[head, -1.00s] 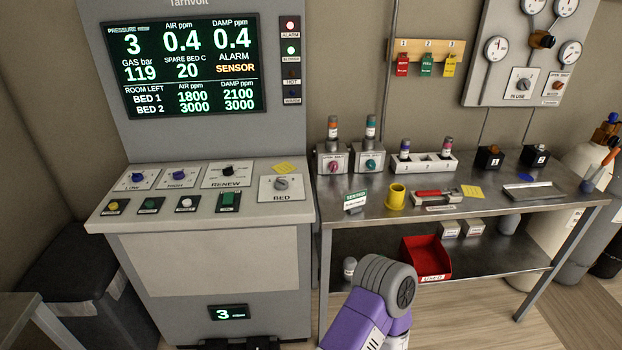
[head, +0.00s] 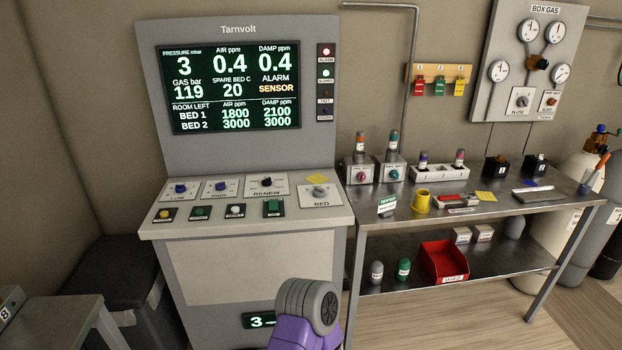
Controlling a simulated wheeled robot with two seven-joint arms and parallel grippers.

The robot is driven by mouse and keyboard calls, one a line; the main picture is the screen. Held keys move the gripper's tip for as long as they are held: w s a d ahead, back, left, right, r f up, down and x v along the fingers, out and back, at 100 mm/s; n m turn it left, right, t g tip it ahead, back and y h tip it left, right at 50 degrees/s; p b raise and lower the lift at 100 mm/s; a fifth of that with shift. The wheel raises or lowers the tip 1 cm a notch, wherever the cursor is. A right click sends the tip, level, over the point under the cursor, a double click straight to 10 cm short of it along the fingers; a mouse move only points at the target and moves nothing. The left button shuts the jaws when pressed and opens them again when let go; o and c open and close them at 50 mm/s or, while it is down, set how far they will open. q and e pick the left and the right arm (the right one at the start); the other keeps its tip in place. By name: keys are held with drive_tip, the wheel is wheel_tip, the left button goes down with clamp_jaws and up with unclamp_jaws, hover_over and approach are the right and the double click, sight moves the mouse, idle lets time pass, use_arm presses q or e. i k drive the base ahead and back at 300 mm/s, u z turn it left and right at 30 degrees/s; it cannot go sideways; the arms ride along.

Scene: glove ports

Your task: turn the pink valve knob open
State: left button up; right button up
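The pink valve knob (head: 362,176) is on the front of a small grey block (head: 352,165) at the left end of the steel bench. A vial with an orange band (head: 360,143) stands upright on that block. A similar block with a teal knob (head: 394,175) stands to its right, with a teal-banded vial (head: 393,142) on top. The knob's exact turn is too small to read. A purple and grey link of my arm rises at the bottom centre, well below the knob. Neither of my grippers is in view.
The console (head: 246,219) with its lit screen stands left of the steel bench (head: 450,213). A red bin (head: 444,262) sits on the lower shelf. A dark box (head: 108,268) is at left.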

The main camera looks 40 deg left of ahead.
sight(360, 176)
drive_tip(key=u, duration=0.95)
drive_tip(key=i, duration=0.35)
